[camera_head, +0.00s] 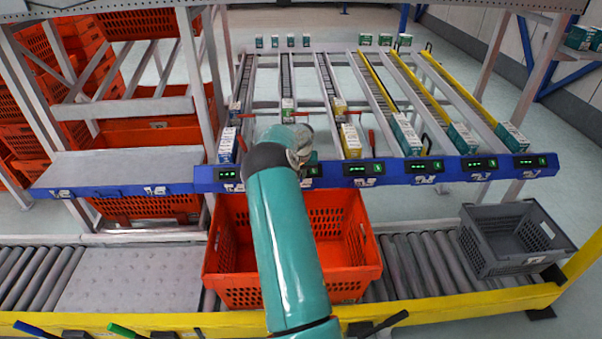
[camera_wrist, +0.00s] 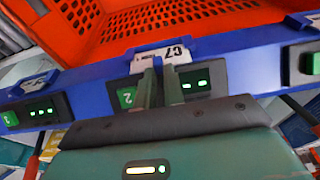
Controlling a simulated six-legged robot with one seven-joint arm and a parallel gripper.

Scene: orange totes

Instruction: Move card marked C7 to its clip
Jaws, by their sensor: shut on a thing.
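The white card marked C7 (camera_wrist: 180,52) is at the edge of the blue rail (camera_wrist: 232,50) in the wrist view, beside the orange tote. My gripper (camera_wrist: 160,70) is shut on the card, its two fingers reaching across the rail in front of a dark display with a green button. The clip behind the card is hidden, and I cannot tell whether the card sits in it. In the head view my arm covers the gripper and card; the blue rail (camera_head: 333,183) shows on both sides.
An orange tote (camera_head: 345,275) stands on the roller conveyor below the rail. A grey tote (camera_head: 500,262) stands at right. Other white cards (camera_head: 155,190) line the rail. Boxes (camera_head: 350,140) stand in the sloped lanes above it.

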